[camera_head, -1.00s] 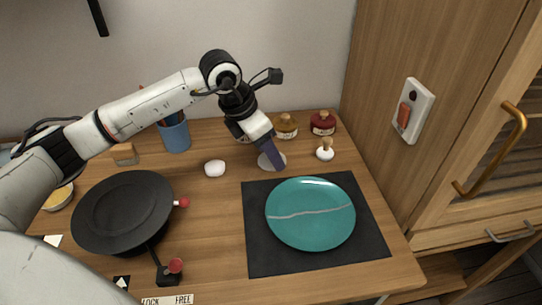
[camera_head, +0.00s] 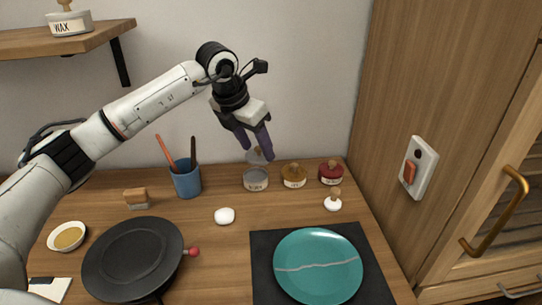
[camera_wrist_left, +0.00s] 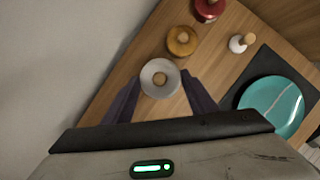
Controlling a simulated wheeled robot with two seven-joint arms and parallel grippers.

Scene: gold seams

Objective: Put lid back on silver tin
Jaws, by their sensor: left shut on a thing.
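The silver tin (camera_head: 256,180) stands upright at the back of the table, its dark inside showing at the top. My left gripper (camera_head: 256,146) is above it, fingers pointing down, shut on the silver lid (camera_head: 258,158). The lid is pale grey with a wooden knob, and it hangs apart from the tin, just above it in the head view. In the left wrist view the lid (camera_wrist_left: 149,68) shows between the two fingers (camera_wrist_left: 160,90) and hides the tin. My right gripper is out of view.
A yellow tin (camera_head: 294,176) and a red tin (camera_head: 331,173) stand right of the silver tin. A blue cup of tools (camera_head: 187,182) is left. A white stone (camera_head: 224,216), a small white knobbed piece (camera_head: 333,202) and a teal plate (camera_head: 318,262) lie in front.

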